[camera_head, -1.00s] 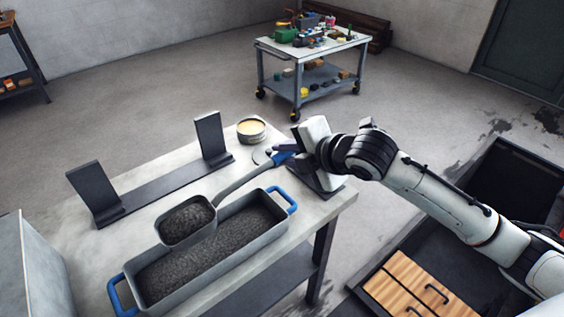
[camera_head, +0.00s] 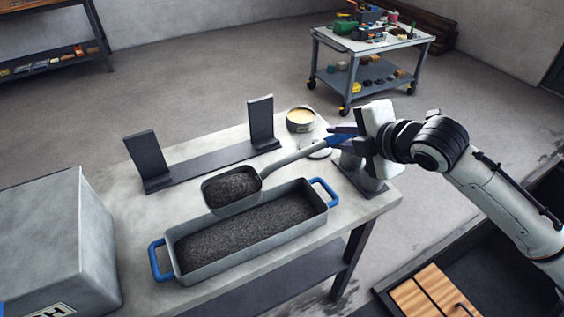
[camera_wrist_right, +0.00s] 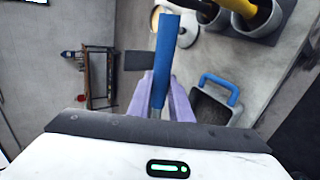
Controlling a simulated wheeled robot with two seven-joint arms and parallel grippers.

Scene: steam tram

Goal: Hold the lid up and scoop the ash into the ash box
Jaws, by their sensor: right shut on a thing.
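My right gripper (camera_head: 347,137) is shut on the blue handle of a grey scoop (camera_head: 226,207). The scoop's pan is level and heaped with dark ash (camera_head: 234,187). It hangs above the back edge of a long grey ash tray (camera_head: 262,240) with blue end handles. The tray holds more dark ash. In the right wrist view the blue scoop handle (camera_wrist_right: 166,60) lies between the fingers; the tray's blue handle (camera_wrist_right: 222,84) is to its right. A grey metal box (camera_head: 55,240) stands at lower left, its label cut off except for an "H". My left gripper is out of view.
Behind the tray, a dark stand (camera_head: 205,165) with two upright plates lies on the workbench (camera_head: 130,225). A round tin (camera_head: 300,121) stands at the bench's back right. A cart (camera_head: 370,52) and shelf (camera_head: 55,45) are farther off.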

